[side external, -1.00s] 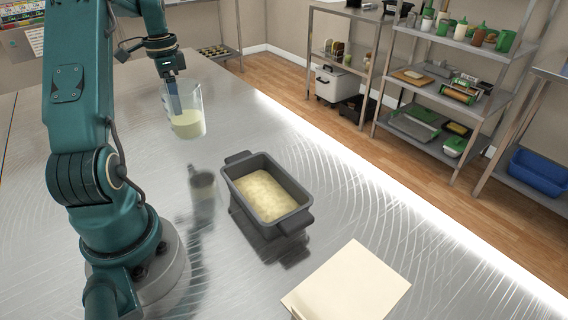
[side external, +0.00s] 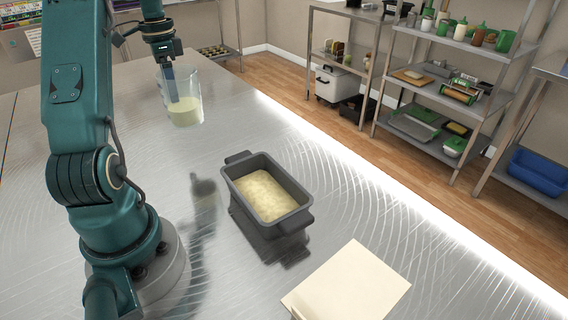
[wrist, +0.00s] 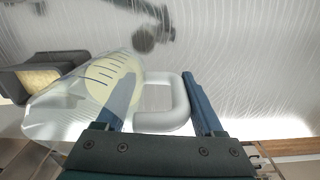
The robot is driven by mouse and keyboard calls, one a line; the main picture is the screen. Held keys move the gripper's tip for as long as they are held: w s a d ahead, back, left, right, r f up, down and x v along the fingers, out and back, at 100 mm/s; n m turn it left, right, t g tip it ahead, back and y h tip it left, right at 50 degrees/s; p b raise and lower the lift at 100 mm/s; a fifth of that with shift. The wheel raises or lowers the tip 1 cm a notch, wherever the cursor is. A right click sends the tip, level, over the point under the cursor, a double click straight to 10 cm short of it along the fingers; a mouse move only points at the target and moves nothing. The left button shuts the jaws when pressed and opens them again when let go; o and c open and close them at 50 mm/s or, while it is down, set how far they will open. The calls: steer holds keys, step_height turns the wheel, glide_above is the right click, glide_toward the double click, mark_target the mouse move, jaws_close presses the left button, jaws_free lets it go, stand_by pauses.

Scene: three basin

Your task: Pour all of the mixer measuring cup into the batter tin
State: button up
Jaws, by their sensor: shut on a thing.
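The clear measuring cup (side external: 194,88) holds pale yellow liquid in its lower part and hangs above the metal table, upright or nearly so. The cup (wrist: 60,112) shows graduation marks there. The dark grey batter tin (side external: 240,186) stands on the table, in front of the cup in the side view, with pale yellow batter (side external: 266,194) inside. The tin also shows at the left of the wrist view (wrist: 72,60).
A cream-coloured flat board or block (side external: 347,284) is at the table's front. The table (side external: 400,245) is clear around the tin. Shelves (side external: 455,95) with bottles and boxes and a blue bin (side external: 540,172) stand beyond the table edge.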

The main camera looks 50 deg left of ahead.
steer(key=c, duration=0.7)
steer(key=shift+w+r, duration=0.1)
steer(key=shift+w, duration=0.35)
steer(key=w+d+m, duration=0.2)
steer(key=w+d, duration=0.2)
steer(key=w+d+f+m, duration=0.1)
steer(key=w+d+m, duration=0.1)
steer(key=w+d, duration=0.2)
steer(key=w+d+f+m, duration=0.1)
steer(key=w+d+m, duration=0.1)
steer(key=w+d, duration=0.2)
steer(key=shift+w+d+f, duration=0.1)
steer(key=shift+w+d, duration=0.25)
steer(key=shift+w, duration=0.35)
